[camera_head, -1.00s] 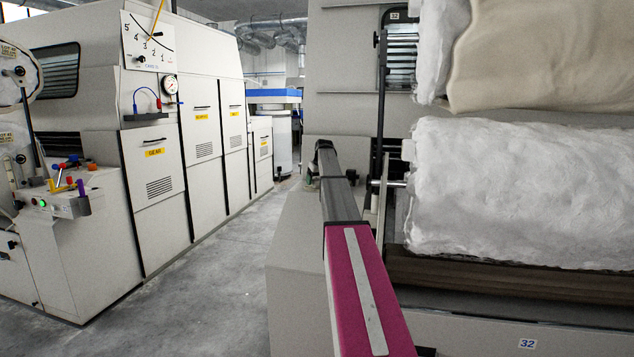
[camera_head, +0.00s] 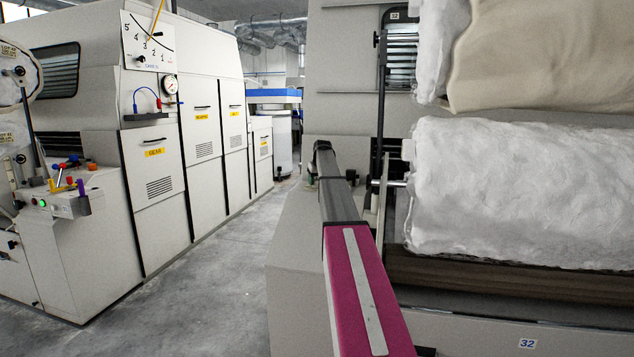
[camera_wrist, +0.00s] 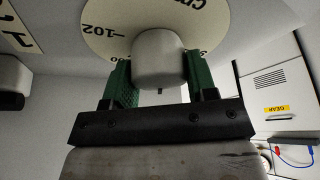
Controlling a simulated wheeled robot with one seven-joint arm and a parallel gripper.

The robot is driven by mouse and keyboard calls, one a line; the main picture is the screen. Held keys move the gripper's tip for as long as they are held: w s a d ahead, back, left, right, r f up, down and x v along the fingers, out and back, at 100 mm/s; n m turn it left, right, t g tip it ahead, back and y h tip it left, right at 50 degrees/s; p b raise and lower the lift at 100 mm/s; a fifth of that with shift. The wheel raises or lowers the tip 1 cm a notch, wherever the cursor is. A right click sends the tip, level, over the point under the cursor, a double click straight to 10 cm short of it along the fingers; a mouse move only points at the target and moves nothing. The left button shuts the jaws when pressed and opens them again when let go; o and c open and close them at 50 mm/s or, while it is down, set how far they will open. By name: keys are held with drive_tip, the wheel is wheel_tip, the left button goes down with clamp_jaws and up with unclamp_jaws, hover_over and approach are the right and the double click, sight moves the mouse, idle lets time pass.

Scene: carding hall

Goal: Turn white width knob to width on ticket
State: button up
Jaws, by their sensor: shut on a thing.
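The white width knob (camera_wrist: 158,58) is in the upper middle of the wrist view, in front of a round cream dial plate (camera_wrist: 118,15). The plate carries black marks, with "102" and part of a "cm" label readable upside down. My gripper (camera_wrist: 157,70) has its green fingers on both sides of the knob, shut on it. The knob's pointer is not clear to see. A cream card (camera_wrist: 20,28) with large black print, cut by the frame edge, is at upper left; I cannot tell whether it is the ticket. In the head view the knob and fingers are hidden.
White machine cabinets (camera_head: 155,195) with yellow labels line the left, with a console (camera_head: 70,235) in front. A concrete aisle (camera_head: 225,260) runs free between them and the machine (camera_head: 345,60) on the right.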

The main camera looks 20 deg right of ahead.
drive_tip(key=m+h, duration=0.1)
drive_tip(key=m, duration=0.2)
drive_tip(key=m+h, duration=0.1)
drive_tip(key=m, duration=0.2)
drive_tip(key=shift+g, duration=0.4)
drive_tip(key=m+h, duration=0.1)
drive_tip(key=m, duration=0.1)
drive_tip(key=m+g+h, duration=0.1)
drive_tip(key=m, duration=0.2)
drive_tip(key=shift+m, duration=0.3)
drive_tip(key=m+g, duration=0.1)
drive_tip(key=m, duration=0.2)
drive_tip(key=m+g, duration=0.1)
drive_tip(key=m, duration=0.2)
drive_tip(key=shift+g+h, duration=0.3)
drive_tip(key=shift+h, duration=0.1)
drive_tip(key=shift+m+g+y, duration=0.3)
drive_tip(key=shift+m+g, duration=0.6)
drive_tip(key=shift+m, duration=1.8)
drive_tip(key=o, duration=0.9)
drive_tip(key=shift+o, duration=0.2)
drive_tip(key=shift+r, duration=0.15)
